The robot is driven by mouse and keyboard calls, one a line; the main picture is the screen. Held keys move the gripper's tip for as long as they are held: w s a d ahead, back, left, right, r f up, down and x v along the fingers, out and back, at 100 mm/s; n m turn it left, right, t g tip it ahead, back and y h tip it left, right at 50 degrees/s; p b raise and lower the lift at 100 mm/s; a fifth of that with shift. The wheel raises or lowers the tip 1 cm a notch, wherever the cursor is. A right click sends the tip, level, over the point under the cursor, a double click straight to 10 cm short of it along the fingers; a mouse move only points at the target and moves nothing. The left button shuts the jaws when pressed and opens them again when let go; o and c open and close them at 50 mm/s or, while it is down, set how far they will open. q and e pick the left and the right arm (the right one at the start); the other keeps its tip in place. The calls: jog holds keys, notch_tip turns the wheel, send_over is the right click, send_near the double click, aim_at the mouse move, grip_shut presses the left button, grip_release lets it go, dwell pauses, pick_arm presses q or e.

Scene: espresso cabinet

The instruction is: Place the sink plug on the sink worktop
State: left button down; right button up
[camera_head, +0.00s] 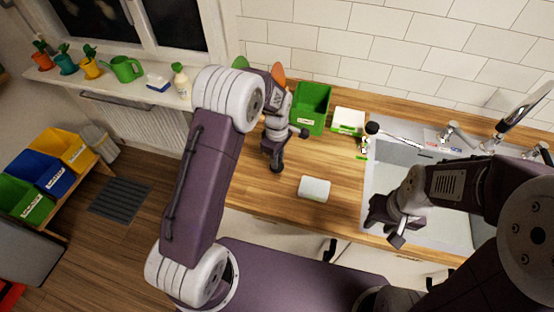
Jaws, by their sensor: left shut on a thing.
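My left gripper (277,155) points down over the wooden sink worktop (257,190), left of the sink (440,190). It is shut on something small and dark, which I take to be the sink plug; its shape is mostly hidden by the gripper. I cannot tell whether it touches the wood. My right gripper (387,223) hangs over the left front part of the sink; its jaw opening is not clear. No other sink plug shows clearly in the sink.
A green crate (312,105) and a white-and-green box (348,120) stand near the tiled wall. A black-topped object (372,128) stands by the sink's left back corner. Bare wood lies around my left gripper.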

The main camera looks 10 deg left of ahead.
pick_arm(q)
jog(key=shift+w+f, duration=0.2)
jog(key=shift+f, duration=0.4)
jog(key=shift+s+f, duration=0.1)
jog(key=c, duration=1.3)
grip_release()
notch_tip(320, 180, up, 12)
jog(key=s+a+f+m, duration=0.1)
jog(key=s+m, duration=0.3)
jog(key=s, duration=0.2)
jog(key=s+a+f+m, duration=0.2)
jog(key=s+m, duration=0.3)
jog(key=s, duration=0.1)
jog(key=s+a+f+m+t, duration=0.1)
jog(key=s+m, duration=0.4)
jog(key=shift+s+a+f, duration=0.15)
jog(key=shift+s+a, duration=0.05)
jog(key=shift+s, duration=0.2)
